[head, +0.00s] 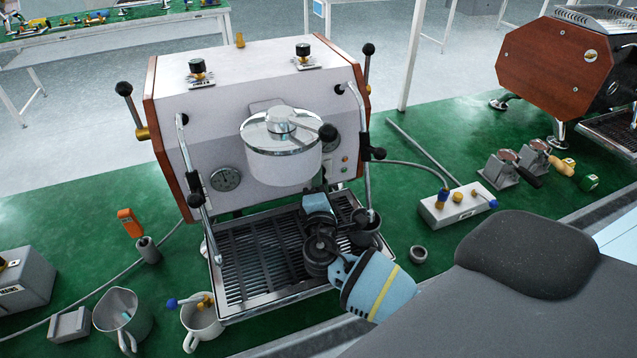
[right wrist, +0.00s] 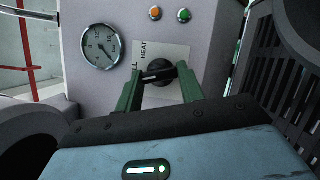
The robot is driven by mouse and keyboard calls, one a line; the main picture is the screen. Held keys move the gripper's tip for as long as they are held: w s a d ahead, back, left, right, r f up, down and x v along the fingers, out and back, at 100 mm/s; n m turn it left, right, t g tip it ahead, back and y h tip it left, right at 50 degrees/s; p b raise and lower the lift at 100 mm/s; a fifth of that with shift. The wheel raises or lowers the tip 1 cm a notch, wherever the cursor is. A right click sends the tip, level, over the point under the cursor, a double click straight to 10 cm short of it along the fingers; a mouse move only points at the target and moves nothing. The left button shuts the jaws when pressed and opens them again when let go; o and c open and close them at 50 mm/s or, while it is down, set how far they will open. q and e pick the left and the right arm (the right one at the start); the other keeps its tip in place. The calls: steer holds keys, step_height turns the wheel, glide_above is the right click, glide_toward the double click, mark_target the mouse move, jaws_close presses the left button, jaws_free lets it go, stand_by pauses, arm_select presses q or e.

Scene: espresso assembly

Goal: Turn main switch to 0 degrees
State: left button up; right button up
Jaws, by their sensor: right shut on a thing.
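The main switch (right wrist: 158,71) is a black rotary knob on the pale front panel of the espresso machine (head: 240,130). A plate behind it reads HEAT, with another word ending in LL partly hidden. In the right wrist view the green fingers of my right gripper (right wrist: 160,80) sit on either side of the knob, closed on it. The knob's bar looks close to level in that view. In the head view my right gripper (head: 318,198) reaches up to the panel under the steel-lidded round group head (head: 283,150), and the knob is hidden. My left gripper is not in view.
A gauge (right wrist: 98,46) and orange and green lights (right wrist: 155,13) are near the knob. The drip tray (head: 235,255) lies below my right arm. Steel wands hang at both sides. Jugs (head: 123,312) stand front left; a valve block (head: 457,205) stands at right.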

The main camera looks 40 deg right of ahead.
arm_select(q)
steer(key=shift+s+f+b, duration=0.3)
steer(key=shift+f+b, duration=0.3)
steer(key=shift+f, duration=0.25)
arm_select(e)
steer(key=shift+d+f+n+t, duration=0.1)
steer(key=shift+n+t, duration=0.3)
steer(key=shift+n, duration=0.65)
steer(key=shift+f+n+t, duration=0.1)
steer(key=shift+n+t, duration=0.3)
steer(key=shift+n, duration=0.65)
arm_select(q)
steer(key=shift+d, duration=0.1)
arm_select(e)
steer(key=shift+r, duration=0.1)
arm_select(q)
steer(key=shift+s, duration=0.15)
arm_select(e)
steer(key=o, duration=1)
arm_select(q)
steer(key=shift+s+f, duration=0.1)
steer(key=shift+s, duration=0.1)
